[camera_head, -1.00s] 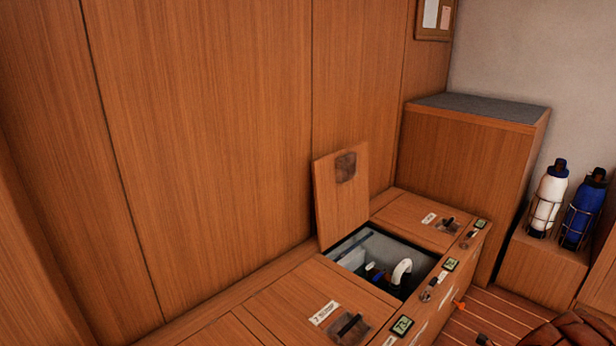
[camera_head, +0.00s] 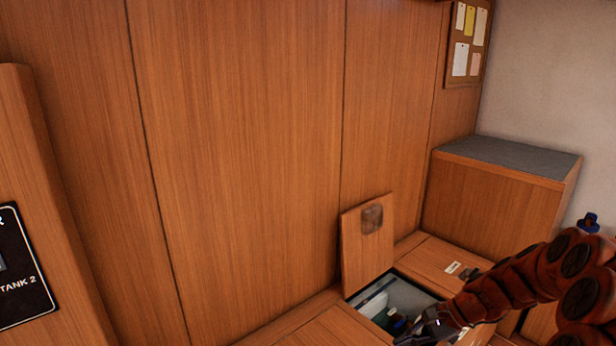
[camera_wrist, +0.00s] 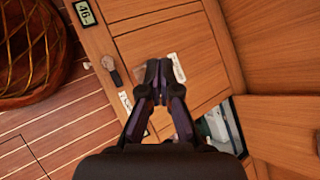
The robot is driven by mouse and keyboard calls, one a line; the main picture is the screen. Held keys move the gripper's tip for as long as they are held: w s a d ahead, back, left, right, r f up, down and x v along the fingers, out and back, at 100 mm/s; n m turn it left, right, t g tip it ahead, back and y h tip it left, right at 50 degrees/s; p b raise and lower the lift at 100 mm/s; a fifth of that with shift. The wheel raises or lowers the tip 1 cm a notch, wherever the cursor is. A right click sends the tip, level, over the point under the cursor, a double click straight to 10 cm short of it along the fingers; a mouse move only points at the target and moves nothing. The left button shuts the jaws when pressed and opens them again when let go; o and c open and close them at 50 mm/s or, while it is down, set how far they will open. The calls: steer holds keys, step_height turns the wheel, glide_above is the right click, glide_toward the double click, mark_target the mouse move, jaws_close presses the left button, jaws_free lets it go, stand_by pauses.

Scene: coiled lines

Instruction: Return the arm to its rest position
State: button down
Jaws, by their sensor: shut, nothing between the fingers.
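My gripper (camera_wrist: 157,72) is shut and empty in the wrist view, its two dark fingertips together over a wooden locker top (camera_wrist: 200,50). In the head view my reddish-brown jointed arm (camera_head: 540,275) comes in from the right, and its end is low, in front of the open locker (camera_head: 410,296). Part of the locker's opening is hidden behind the arm. I cannot tell the exact gap between the fingertips and the wood.
The locker's lid (camera_head: 366,250) stands raised against the panelled wall (camera_head: 240,150). A grey-topped cabinet (camera_head: 490,205) stands at the right. A wicker basket (camera_wrist: 30,50) is on the plank floor (camera_wrist: 75,120). A black tank panel (camera_head: 20,270) is at far left.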

steer(key=s+a+r+n+g+h+p, duration=0.2)
steer(key=s+a+r+n+p, duration=0.2)
steer(key=s+r, duration=0.45)
steer(key=s+a+r+n+g+h+p, duration=0.1)
steer(key=s+a+r+n+h+p, duration=0.15)
steer(key=s+a+r+p, duration=0.55)
steer(key=s+d+r+n+h+p, duration=0.2)
steer(key=s+d+r+n+p, duration=0.1)
steer(key=s+r, duration=0.4)
steer(key=s+d+r+n+h+p, duration=0.2)
steer(key=s+r, duration=0.4)
steer(key=s, duration=0.3)
steer(key=d+n+p, duration=0.1)
steer(key=d, duration=0.1)
steer(key=shift+s+d+r+h+p, duration=0.35)
steer(key=shift+s+d+r+p, duration=0.05)
